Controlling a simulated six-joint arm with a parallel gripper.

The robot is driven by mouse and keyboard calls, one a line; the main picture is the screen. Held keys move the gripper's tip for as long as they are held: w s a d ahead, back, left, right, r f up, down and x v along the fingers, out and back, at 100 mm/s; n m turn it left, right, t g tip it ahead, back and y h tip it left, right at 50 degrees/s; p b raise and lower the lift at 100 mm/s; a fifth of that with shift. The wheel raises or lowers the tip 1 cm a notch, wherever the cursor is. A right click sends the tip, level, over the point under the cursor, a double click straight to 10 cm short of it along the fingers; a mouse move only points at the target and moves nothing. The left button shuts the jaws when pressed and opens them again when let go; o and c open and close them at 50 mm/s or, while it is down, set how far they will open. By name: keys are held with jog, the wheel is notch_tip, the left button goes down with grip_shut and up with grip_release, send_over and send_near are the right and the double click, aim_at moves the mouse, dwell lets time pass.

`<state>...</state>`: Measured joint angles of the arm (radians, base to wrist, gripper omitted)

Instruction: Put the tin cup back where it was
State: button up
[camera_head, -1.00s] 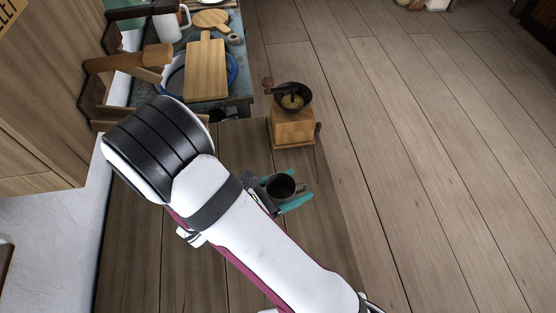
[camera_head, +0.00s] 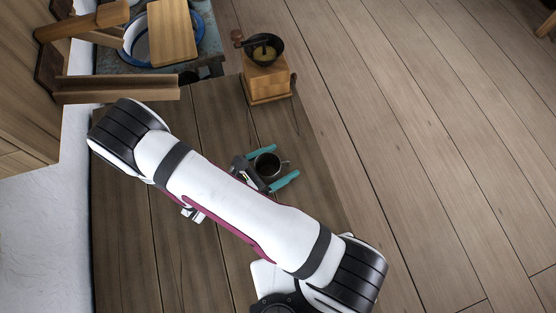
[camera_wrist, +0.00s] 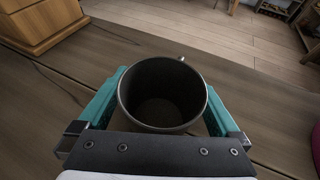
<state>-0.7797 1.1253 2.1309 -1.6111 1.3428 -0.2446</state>
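The dark tin cup (camera_head: 268,166) stands upright on the wooden tabletop (camera_head: 190,235), to the right of my arm. My gripper (camera_head: 275,167) is around it, with one teal finger on each side. The fingers are spread wider than the cup in the head view. In the wrist view the cup (camera_wrist: 162,95) sits between the fingers of my gripper (camera_wrist: 163,95), with its open mouth towards the camera and narrow gaps at its sides. Its handle shows at the far side. The cup looks empty. Its base is mostly hidden in both views.
A wooden coffee grinder (camera_head: 266,82) stands at the table's far right corner; its base (camera_wrist: 40,22) is at the wrist view's upper left. A wooden shelf (camera_head: 118,89) juts from the left wall. A cutting board (camera_head: 172,32) lies beyond. Tabletop left of my arm is clear.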

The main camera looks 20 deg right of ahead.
aim_at(258, 173)
jog(key=shift+r, duration=0.15)
jog(key=v, duration=1.1)
jog(key=shift+a, duration=0.2)
jog(key=shift+s+a+r, duration=0.1)
jog(key=shift+s+r, duration=0.05)
jog(key=shift+r, duration=0.1)
jog(key=s+d+r+m+g+y, duration=0.2)
jog(key=s+r+m+y, duration=0.3)
jog(key=m, duration=0.9)
jog(key=s+d+r+m+g+y, duration=0.3)
jog(key=s+d+r+m+y, duration=0.2)
jog(key=r+m+y, duration=0.4)
notch_tip(258, 173, up, 3)
jog(key=s+m, duration=0.1)
jog(key=m, duration=0.4)
